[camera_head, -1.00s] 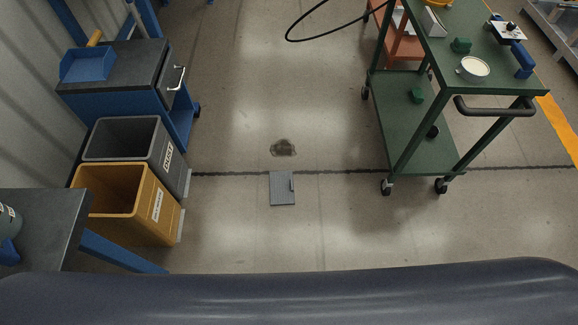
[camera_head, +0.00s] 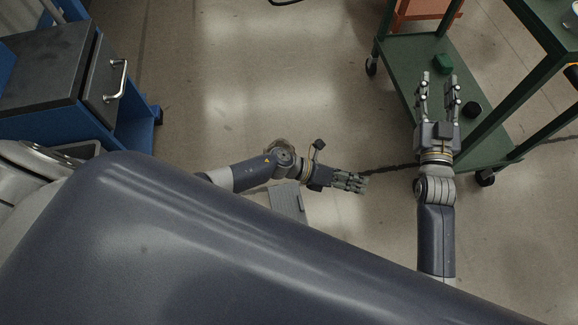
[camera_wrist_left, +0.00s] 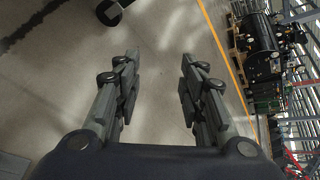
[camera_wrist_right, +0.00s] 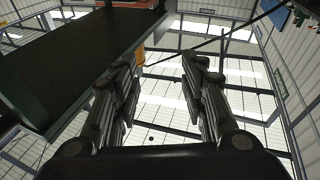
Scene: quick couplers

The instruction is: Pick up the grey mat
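The grey mat (camera_head: 288,203) lies flat on the floor in the head view. My left forearm crosses above its top end and my own body hides its lower part. My left gripper (camera_head: 364,183) is to the right of the mat, off it and pointing right. Its two fingers (camera_wrist_left: 160,68) stand apart with only bare floor between them in the left wrist view, so it is open and empty. My right gripper (camera_head: 438,82) is farther right, in front of the green cart in the picture. Its fingers (camera_wrist_right: 160,62) are apart and hold nothing.
The green cart (camera_head: 401,62) stands at the right, with a green block (camera_head: 443,63) and a dark round piece (camera_head: 472,110) on its lower shelf. A blue cabinet with a dark top (camera_head: 45,65) is at the left.

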